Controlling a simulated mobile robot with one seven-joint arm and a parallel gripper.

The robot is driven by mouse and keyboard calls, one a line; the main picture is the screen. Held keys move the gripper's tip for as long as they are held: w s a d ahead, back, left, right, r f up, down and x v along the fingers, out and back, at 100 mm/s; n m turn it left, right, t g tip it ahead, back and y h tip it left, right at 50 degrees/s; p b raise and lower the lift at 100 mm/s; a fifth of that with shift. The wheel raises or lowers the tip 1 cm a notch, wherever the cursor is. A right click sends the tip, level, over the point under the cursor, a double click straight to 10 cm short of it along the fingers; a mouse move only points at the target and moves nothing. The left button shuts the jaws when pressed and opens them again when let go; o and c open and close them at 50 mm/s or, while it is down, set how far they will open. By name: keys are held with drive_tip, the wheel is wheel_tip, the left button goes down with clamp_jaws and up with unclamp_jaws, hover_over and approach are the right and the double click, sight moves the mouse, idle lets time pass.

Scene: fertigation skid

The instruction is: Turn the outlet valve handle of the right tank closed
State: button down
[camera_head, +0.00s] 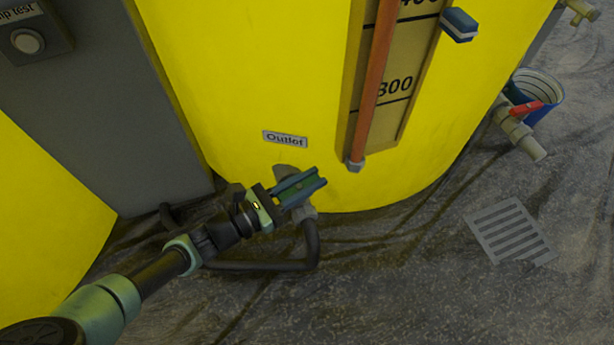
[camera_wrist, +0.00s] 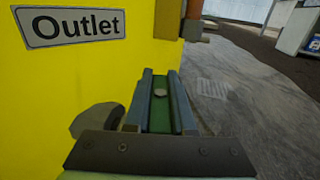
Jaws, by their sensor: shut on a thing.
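The yellow tank (camera_head: 270,80) carries an "Outlet" label (camera_head: 285,138), also large in the wrist view (camera_wrist: 75,25). Below the label is the grey outlet fitting (camera_head: 306,212), partly hidden by my gripper (camera_head: 308,187). In the wrist view my gripper (camera_wrist: 161,90) has its two blue-grey fingers closed along a green valve handle (camera_wrist: 160,118) with a round bolt head on it. The handle points away from the wrist camera, alongside the tank wall. A rounded grey part (camera_wrist: 95,119) shows left of the fingers. Much of the valve body is hidden.
A black hose (camera_head: 310,245) runs from the outlet along the floor. An orange level tube (camera_head: 375,85) stands on the tank front. Right are a floor grate (camera_head: 510,232), a red-handled valve (camera_head: 526,108) and a blue bucket (camera_head: 545,88). A grey panel (camera_head: 110,100) stands left.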

drive_tip(key=shift+s+f+m+g+h, duration=0.1)
drive_tip(key=shift+m+g+h, duration=0.45)
drive_tip(key=shift+g, duration=0.3)
drive_tip(key=shift+s+m+g+h, duration=0.1)
drive_tip(key=shift+m+g+h, duration=0.25)
drive_tip(key=shift+m+g, duration=0.4)
drive_tip(key=shift+g, duration=0.6)
drive_tip(key=c, duration=0.8)
unclamp_jaws()
drive_tip(key=shift+o, duration=0.2)
